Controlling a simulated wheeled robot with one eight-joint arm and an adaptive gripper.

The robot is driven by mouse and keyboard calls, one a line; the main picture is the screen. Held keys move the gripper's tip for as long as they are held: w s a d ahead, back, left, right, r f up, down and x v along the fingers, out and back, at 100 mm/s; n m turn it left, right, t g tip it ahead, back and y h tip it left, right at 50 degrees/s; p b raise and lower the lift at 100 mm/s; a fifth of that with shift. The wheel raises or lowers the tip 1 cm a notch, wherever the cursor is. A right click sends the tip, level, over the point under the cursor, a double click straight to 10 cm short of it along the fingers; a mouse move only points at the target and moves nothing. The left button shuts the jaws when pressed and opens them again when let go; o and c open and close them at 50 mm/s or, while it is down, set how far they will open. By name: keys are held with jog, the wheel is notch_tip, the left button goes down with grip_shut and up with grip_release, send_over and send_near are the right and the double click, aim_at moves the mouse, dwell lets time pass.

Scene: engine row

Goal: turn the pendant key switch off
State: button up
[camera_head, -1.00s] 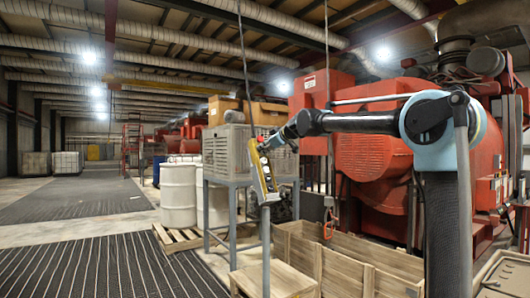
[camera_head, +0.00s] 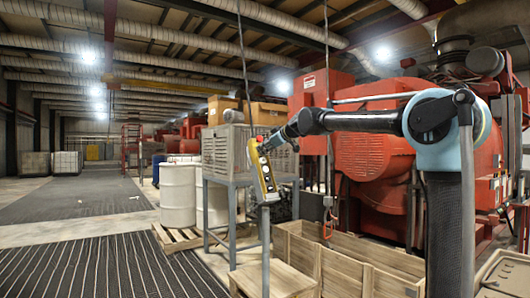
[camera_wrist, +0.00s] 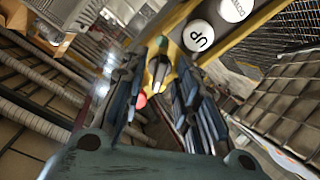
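The yellow pendant (camera_head: 265,178) hangs from a cable, slightly tilted, in front of a grey crate in the head view. In the wrist view its yellow face (camera_wrist: 252,38) carries white buttons, one marked UP (camera_wrist: 198,36), plus a green button (camera_wrist: 162,42) and a red button (camera_wrist: 140,100). The key switch (camera_wrist: 158,68) shows between the fingertips, with its key pointing at the camera. My gripper (camera_wrist: 166,66) is partly open, one finger on each side of the key. I cannot tell if either finger touches it. In the head view my gripper (camera_head: 270,143) is at the pendant's upper part.
A grey crate (camera_head: 220,150) stands on a metal-legged stand behind the pendant. White drums (camera_head: 178,195) stand to its left. An open wooden crate (camera_head: 340,262) is below my arm, and a large red engine (camera_head: 375,150) is behind it.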

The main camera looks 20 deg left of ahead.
jog(key=v, duration=1.1)
jog(key=s+d+f+m+g+h, duration=0.1)
jog(key=s+d+f+m+h, duration=0.1)
jog(key=s+d+f, duration=0.5)
jog(key=s+d+f+m+g+h, duration=0.1)
jog(key=s+d+f+m+h, duration=0.15)
jog(key=d+f, duration=0.8)
jog(key=s+d+f+m+g+h, duration=0.1)
jog(key=s+d+f+m, duration=0.2)
jog(key=s+d+f, duration=0.5)
jog(key=s+d+f+m+g+h, duration=0.1)
jog(key=s+d+f+m+h, duration=0.1)
jog(key=s+d+f, duration=0.3)
jog(key=s+d+f+m+g+h, duration=0.1)
jog(key=s+d+f+m, duration=0.2)
jog(key=f, duration=1.1)
jog(key=s+d+f+m+g+h, duration=0.1)
jog(key=s+d+f+m+h, duration=0.1)
jog(key=s+d+f, duration=0.7)
jog(key=shift+s+d+f+m+h, duration=0.15)
jog(key=shift+s+f+m+h, duration=0.2)
jog(key=shift+s+f+m, duration=0.45)
jog(key=shift+w+f, duration=0.15)
jog(key=shift+w, duration=0.25)
